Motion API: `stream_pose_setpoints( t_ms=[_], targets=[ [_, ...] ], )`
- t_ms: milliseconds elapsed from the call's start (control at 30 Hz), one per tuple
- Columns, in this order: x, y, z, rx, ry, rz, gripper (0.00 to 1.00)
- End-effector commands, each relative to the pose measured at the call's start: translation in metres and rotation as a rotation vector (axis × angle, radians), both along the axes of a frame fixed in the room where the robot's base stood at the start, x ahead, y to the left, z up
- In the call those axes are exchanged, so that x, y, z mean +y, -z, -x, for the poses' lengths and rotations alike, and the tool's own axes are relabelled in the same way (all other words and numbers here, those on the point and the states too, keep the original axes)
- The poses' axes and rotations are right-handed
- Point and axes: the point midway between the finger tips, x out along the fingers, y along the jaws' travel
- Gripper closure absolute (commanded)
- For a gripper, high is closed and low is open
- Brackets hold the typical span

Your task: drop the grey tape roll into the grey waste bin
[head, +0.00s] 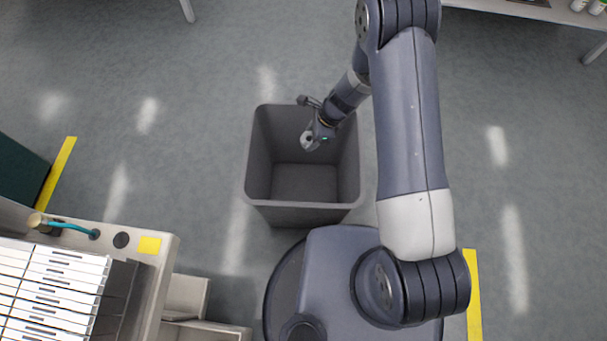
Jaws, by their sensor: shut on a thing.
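The grey waste bin (256,187) stands on the floor in the middle of the head view, open at the top. Its inside looks empty. My gripper (310,142) is over the right part of the bin's opening, reaching in from the upper right. It is shut on a small light grey roll, the grey tape roll (308,144). The roll is partly hidden by the gripper. I cannot tell exactly how high the roll is relative to the bin's rim.
A feeder trolley (150,262) with white feeders (50,290) stands at the lower left. A dark green unit (18,170) is at the left edge. A table (560,14) with small bottles is at the upper right. The floor around the bin's far side is clear.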

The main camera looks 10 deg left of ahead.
Motion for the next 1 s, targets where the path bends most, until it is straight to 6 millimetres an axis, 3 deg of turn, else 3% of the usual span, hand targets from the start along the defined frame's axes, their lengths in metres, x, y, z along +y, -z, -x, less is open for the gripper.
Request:
stream_pose_setpoints(
  t_ms=[33,300,667,700,1000],
  targets=[
    [0.0,0.011,0.0,0.001,0.0,0.0,0.72],
    [0.0,0.041,0.0,0.0,-0.002,0.0,0.72],
    [0.0,0.044,0.0,0.0,-0.003,0.0,0.72],
    [0.0,0.044,0.0,0.0,-0.003,0.0,0.47],
    [0.0,0.044,0.0,0.0,-0.003,0.0,0.25]
  ],
)
